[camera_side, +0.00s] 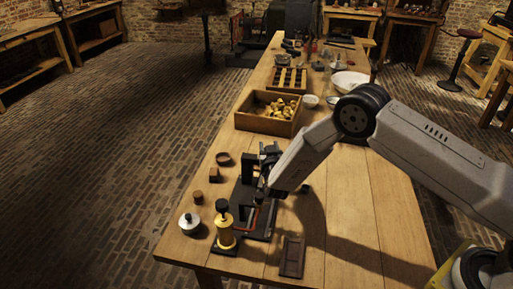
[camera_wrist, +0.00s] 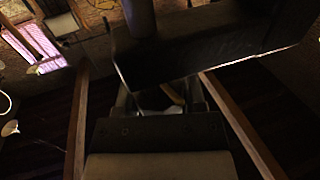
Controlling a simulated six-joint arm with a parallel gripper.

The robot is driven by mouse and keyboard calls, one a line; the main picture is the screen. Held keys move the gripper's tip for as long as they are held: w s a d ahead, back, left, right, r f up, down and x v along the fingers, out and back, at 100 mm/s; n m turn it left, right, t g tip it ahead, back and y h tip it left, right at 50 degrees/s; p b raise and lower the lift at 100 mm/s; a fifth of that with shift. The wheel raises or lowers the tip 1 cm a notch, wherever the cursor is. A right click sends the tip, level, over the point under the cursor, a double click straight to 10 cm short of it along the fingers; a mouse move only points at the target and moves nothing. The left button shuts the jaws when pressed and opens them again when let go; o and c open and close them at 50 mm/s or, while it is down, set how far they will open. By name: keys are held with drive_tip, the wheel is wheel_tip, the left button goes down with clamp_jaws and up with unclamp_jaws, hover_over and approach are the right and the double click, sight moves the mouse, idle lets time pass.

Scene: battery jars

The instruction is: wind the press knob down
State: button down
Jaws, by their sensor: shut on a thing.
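The black press (camera_side: 248,205) stands on the near part of the wooden table, with a dark upright block at its back. My gripper (camera_side: 266,187) reaches down to it from the right and is shut at the press knob, which is hidden behind the gripper and arm in the side view. In the wrist view my gripper (camera_wrist: 160,96) is in deep shadow; a dark block (camera_wrist: 205,42) of the press crosses above the jaws. A small yellow patch shows between the fingers. The grip itself is too dark to see clearly.
A yellow jar with a black top (camera_side: 226,230) stands just left of the press, and a white-lidded round pot (camera_side: 190,223) is further left. A dark tray (camera_side: 292,257) lies at the front. A wooden box (camera_side: 262,124) of brass parts stands behind.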

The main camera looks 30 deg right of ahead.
drive_tip(key=shift+c, duration=0.9)
unclamp_jaws()
drive_tip(key=shift+s, duration=0.1)
drive_tip(key=v, duration=0.7)
drive_tip(key=shift+s, duration=0.25)
drive_tip(key=shift+a+r, duration=0.1)
drive_tip(key=shift+a, duration=0.05)
